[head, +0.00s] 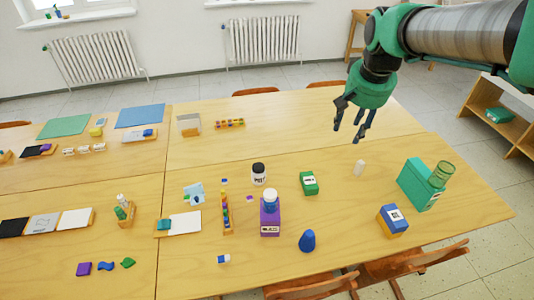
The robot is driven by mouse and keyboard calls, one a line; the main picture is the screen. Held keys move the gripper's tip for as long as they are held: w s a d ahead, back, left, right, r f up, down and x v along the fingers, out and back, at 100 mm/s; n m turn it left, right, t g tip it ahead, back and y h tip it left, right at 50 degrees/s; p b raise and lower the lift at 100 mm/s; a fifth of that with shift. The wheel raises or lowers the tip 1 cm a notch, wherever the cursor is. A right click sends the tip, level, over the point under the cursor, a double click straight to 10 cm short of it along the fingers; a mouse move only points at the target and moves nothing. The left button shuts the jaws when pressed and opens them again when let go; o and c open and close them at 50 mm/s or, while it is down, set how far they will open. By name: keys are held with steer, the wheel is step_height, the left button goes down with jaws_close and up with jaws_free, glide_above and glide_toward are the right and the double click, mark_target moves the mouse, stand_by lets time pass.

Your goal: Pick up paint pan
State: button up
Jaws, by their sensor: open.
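My gripper (354,124) hangs open and empty above the right part of the table (300,247), fingers pointing down. I cannot tell for sure which thing is the paint pan. A narrow tray of coloured paints (227,208) lies left of a purple box. A similar orange tray with coloured squares (229,123) lies farther back. A small blue and white block (223,259) lies near the front, and a small purple piece (249,198) lies right of the nearer tray. All are to the left of my gripper and apart from it.
Below my gripper are a green labelled box (309,183) and a small white cylinder (359,168). A teal box (417,184), a blue and yellow box (392,221), a blue cone (307,241), the purple box (270,217) and a dark-capped jar (259,174) stand around. The table's back right is clear.

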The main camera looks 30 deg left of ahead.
steer(key=w+a+f+n+g+p, duration=0.1)
steer(key=a+f, duration=0.2)
steer(key=a, duration=0.6)
steer(key=w+a+f+p, duration=0.1)
steer(key=a+f, duration=0.2)
steer(key=a, duration=0.6)
steer(key=n+g+h+p, duration=0.2)
steer(key=n+p, duration=0.2)
steer(key=p, duration=0.1)
glide_above(188, 197)
step_height(188, 197, down, 29)
steer(key=shift+a+f, duration=0.1)
steer(key=shift+f+b, duration=0.3)
steer(key=shift+f, duration=3.95)
steer(key=shift+f, duration=0.15)
